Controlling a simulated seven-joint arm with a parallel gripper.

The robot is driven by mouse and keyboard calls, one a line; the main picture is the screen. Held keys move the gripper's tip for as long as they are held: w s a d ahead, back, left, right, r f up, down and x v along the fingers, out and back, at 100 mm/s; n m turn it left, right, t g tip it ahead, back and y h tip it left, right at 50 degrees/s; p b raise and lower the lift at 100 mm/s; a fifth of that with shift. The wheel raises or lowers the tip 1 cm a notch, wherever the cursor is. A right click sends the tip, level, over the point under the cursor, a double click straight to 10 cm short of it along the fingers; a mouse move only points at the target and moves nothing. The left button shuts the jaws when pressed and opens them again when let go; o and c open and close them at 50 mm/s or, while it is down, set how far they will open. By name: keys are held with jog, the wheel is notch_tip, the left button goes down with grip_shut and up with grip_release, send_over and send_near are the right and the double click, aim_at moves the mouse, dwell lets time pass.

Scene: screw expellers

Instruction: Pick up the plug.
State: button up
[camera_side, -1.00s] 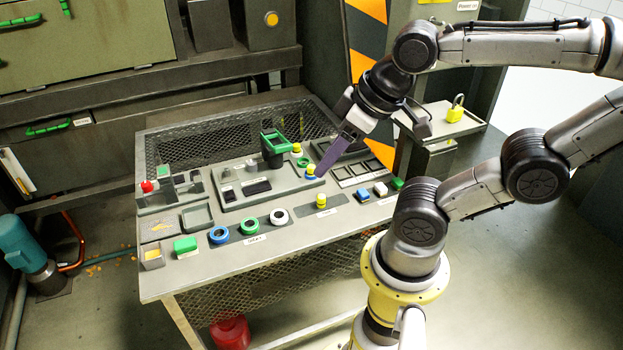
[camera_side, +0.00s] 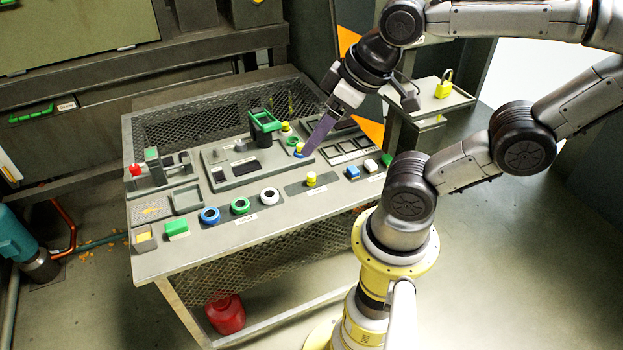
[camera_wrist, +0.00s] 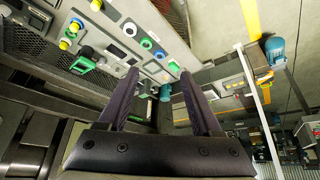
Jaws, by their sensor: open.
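I cannot tell which yellow-topped piece is the plug. One, with blue at its base (camera_side: 299,149), stands on the raised panel and also shows in the wrist view (camera_wrist: 74,27). Another yellow piece (camera_side: 311,179) stands in the front row, and it also shows in the wrist view (camera_wrist: 96,5). A third (camera_side: 286,127) stands further back. My gripper (camera_side: 305,153) points down with its long purple fingers beside the blue-based piece; contact cannot be told. In the wrist view my gripper (camera_wrist: 158,75) is open, and no yellow piece is between its fingers.
A green handle (camera_side: 264,122) rises just left of my gripper. Blue (camera_side: 210,215), green (camera_side: 240,206) and white (camera_side: 270,196) rings lie in the front row. A green block (camera_side: 177,229) sits at front left. A yellow padlock (camera_side: 444,84) stands on a shelf at right.

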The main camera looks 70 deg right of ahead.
jog(key=w+d+r+m, duration=0.1)
jog(key=w+d+m, duration=0.1)
jog(key=w+m, duration=0.4)
jog(key=m+g, duration=0.6)
jog(key=m, duration=0.6)
send_over(311, 174)
notch_tip(311, 174, down, 18)
jog(key=f, duration=0.7)
jog(key=shift+w+a+f, duration=0.15)
jog(key=shift+w+f, duration=0.05)
jog(key=shift+f, duration=0.15)
jog(key=shift+s+f, duration=0.15)
jog(key=shift+f, duration=1.15)
jog(key=shift+s+f, duration=0.1)
jog(key=shift+f, duration=1.2)
grip_shut()
